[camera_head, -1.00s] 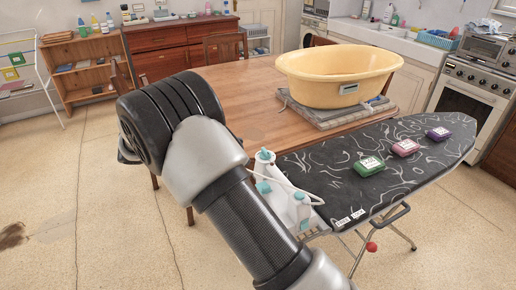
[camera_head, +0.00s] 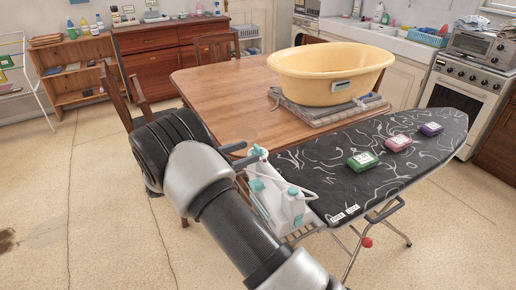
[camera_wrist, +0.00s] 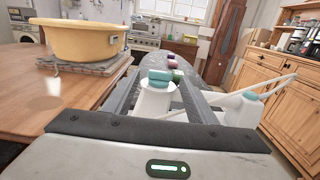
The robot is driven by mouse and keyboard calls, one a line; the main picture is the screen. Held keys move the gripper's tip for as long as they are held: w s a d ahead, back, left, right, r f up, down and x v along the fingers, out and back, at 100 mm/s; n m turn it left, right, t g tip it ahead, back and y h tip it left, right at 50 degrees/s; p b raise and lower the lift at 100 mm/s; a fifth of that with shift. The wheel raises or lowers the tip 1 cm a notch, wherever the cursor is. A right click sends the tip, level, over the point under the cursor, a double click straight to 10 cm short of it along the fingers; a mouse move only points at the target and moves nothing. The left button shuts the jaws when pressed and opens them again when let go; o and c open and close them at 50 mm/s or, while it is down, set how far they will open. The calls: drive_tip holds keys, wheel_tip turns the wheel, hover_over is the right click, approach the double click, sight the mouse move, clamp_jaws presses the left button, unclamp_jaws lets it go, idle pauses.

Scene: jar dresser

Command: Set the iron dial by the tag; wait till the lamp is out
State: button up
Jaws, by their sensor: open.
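The white iron set with teal knobs (camera_head: 286,212) stands at the near left end of the dark ironing board (camera_head: 335,170). My gripper (camera_head: 240,154) is at its left, partly hidden by my forearm. In the wrist view my open gripper (camera_wrist: 160,78) has its two dark fingers on either side of a teal knob (camera_wrist: 158,76) on a white body; contact cannot be told. Another white part with teal (camera_wrist: 250,96) stands to the right. Folded green (camera_head: 363,161), pink (camera_head: 399,143) and purple (camera_head: 431,129) cloths with white tags lie on the board. Tag text and any lamp are unreadable.
A wooden table (camera_head: 215,90) stands behind the iron, bearing a yellow tub (camera_head: 330,72) on folded cloth. Two small white labels (camera_head: 345,213) sit on the board's front edge. A chair (camera_head: 118,95) stands left of the table.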

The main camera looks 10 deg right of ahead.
sight(256, 148)
drive_tip(key=shift+x, duration=2.65)
drive_tip(key=c, duration=1.1)
drive_tip(key=shift+r+n+t, duration=0.1)
drive_tip(key=shift+n+t, duration=0.2)
